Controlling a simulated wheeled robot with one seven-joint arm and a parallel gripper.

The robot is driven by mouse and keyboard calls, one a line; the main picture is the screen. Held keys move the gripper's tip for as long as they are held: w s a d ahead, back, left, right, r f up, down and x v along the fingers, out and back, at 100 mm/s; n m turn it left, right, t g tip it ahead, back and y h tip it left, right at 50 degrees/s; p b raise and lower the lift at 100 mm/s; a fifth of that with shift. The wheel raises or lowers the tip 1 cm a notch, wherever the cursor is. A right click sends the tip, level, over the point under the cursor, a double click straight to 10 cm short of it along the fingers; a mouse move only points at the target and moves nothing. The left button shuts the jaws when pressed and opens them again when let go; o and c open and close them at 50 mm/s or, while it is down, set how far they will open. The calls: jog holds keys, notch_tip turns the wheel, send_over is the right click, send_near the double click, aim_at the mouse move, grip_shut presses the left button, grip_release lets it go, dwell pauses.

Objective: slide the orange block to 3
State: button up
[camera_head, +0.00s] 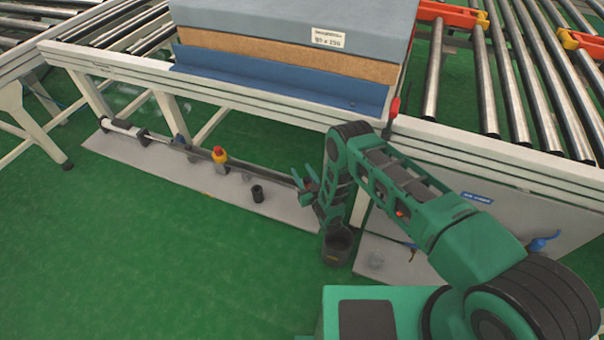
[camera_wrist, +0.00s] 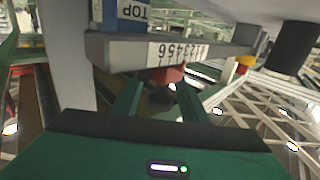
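An orange-red block (camera_wrist: 168,75) shows in the wrist view at the edge of a grey bar (camera_wrist: 125,50) that carries a row of small black digits on a white strip. I cannot tell exactly which digit the block lines up with. My gripper (camera_wrist: 157,92) is open, with its two green fingers apart on either side of the block in the picture. I cannot tell whether they touch it. In the head view my gripper (camera_head: 306,187) is at the right end of the low rail (camera_head: 258,168), and the block is not clearly seen there.
A yellow and red knob (camera_head: 219,156) stands near the rail; it also shows in the wrist view (camera_wrist: 243,65).

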aim_at(308, 182)
jog(key=v, duration=1)
jog(key=shift+s+d, duration=0.2)
jog(key=shift+s, duration=0.15)
